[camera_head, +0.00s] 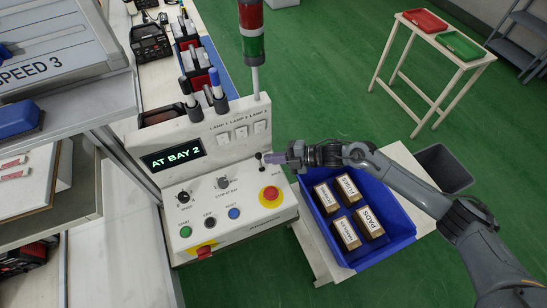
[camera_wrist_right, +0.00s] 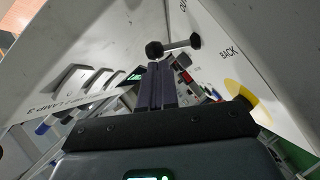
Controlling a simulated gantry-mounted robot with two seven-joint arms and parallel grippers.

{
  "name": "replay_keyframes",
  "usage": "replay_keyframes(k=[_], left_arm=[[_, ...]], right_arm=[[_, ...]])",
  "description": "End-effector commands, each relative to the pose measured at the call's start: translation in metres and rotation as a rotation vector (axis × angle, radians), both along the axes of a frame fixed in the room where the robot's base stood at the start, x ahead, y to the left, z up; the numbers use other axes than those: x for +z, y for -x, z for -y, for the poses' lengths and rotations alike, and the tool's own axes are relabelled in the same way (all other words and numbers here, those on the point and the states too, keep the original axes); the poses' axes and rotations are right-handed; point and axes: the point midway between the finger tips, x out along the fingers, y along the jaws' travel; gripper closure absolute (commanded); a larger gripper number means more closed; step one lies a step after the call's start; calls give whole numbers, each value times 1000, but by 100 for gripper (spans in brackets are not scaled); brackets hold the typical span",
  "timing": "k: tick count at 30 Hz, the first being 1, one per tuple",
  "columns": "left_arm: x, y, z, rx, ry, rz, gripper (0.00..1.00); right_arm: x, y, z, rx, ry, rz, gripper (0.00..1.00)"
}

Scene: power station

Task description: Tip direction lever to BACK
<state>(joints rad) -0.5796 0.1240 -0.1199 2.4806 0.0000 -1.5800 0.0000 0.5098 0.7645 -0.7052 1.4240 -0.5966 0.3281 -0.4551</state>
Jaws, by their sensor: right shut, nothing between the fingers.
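The direction lever (camera_wrist_right: 176,45) is a short metal rod with a black ball knob, standing out from the pale console face in the right wrist view. The word BACK is printed on the panel to its right, and part of another label shows at the top. In the head view the lever (camera_head: 258,156) is a small dark knob on the console's right side. My right gripper (camera_head: 273,161) is shut and empty, its fingertips just right of the lever. In the wrist view its purple fingers (camera_wrist_right: 157,66) end close by the knob; contact cannot be told. My left gripper is out of view.
The control console (camera_head: 150,200) carries a display reading AT BAY 2, knobs, buttons and a red emergency stop (camera_head: 270,194) below the lever. A blue crate (camera_head: 400,235) with several labelled boxes stands right of it, under my right arm. A signal tower (camera_head: 252,45) rises behind.

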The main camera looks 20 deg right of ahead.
Motion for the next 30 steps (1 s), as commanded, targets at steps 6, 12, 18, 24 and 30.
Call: replay_keyframes(k=[6,12,18,24,30], left_arm=[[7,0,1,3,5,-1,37],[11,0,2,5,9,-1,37],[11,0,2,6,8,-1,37],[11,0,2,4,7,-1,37],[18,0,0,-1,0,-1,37]], right_arm=[[9,0,0,0,0,3,100],[16,0,0,0,0,3,100],[16,0,0,-1,0,3,100],[16,0,1,-1,0,3,100],[24,3,8,1,2,2,100]])
